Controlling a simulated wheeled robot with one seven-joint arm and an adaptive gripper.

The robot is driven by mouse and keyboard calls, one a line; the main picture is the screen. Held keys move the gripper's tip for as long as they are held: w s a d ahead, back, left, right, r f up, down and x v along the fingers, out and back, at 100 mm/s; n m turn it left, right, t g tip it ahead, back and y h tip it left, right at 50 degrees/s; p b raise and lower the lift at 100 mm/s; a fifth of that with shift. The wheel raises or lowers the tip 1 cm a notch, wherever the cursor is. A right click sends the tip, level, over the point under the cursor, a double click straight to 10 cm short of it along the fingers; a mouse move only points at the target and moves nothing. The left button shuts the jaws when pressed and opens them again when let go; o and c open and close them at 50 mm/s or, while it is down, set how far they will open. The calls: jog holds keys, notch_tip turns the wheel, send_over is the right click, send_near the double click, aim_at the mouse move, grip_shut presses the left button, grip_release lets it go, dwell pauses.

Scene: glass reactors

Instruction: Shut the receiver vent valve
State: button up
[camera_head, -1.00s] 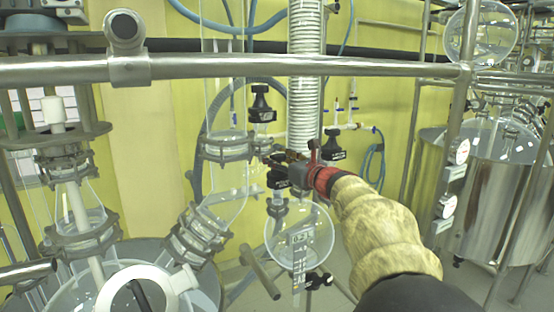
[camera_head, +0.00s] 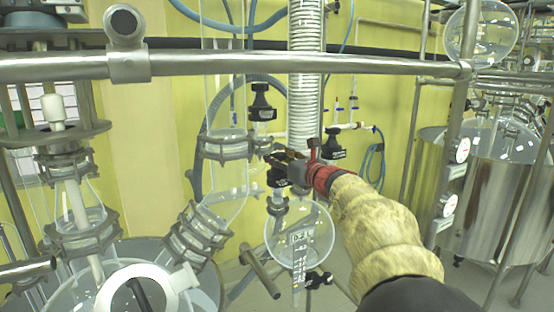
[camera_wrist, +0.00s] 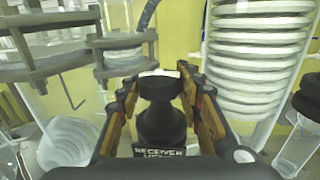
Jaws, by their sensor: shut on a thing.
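The receiver vent valve has a black knob (camera_wrist: 160,120) with a label reading "RECEIVER" and a partly hidden second word (camera_wrist: 160,150) in the wrist view. My gripper (camera_wrist: 160,95) is shut on this black knob, with one finger on each side of it. In the head view my gripper (camera_head: 285,158) reaches in from the right, and the knob (camera_head: 278,178) is partly hidden by it. The round glass receiver (camera_head: 312,235) hangs just below, with a printed scale on it. The angle of the valve stem is hidden.
Another black valve knob (camera_head: 261,102) stands above and left, and another (camera_head: 334,142) to the right. A steel rail (camera_head: 380,66) crosses above my arm. Clamped glass joints (camera_head: 225,147) stand to the left.

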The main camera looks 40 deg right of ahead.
jog(key=shift+f+b, duration=0.15)
jog(key=shift+b, duration=0.25)
jog(key=h+b, duration=0.1)
jog(key=m+h+b, duration=0.1)
jog(key=b, duration=0.1)
jog(key=m+h+b, duration=0.1)
jog(key=b, duration=0.1)
jog(key=shift+a+f+g+h, duration=0.15)
jog(key=shift+f+g+h, duration=0.15)
jog(key=shift+g, duration=0.1)
jog(key=m+g+h+b, duration=0.1)
jog(key=m+h+b, duration=0.1)
jog(key=b, duration=0.3)
jog(key=shift+w+m+g+h, duration=0.1)
jog(key=shift+m+g+h, duration=0.3)
jog(key=shift+h, duration=0.3)
jog(key=m+g+h+b, duration=0.2)
jog(key=b, duration=0.1)
jog(key=shift+r+h, duration=0.1)
jog(key=shift+h, duration=0.2)
jog(key=shift+r+m+g+h+b, duration=0.2)
jog(key=shift+m+g+h+b, duration=0.35)
jog(key=shift+m+g+h, duration=0.6)
jog(key=shift+d+r+m+g+h, duration=0.1)
jog(key=shift+d+m+g+h, duration=0.1)
jog(key=shift+m+g+h, duration=0.6)
jog(key=shift+s+g, duration=0.2)
jog(key=shift+g, duration=0.25)
jog(key=o, duration=0.9)
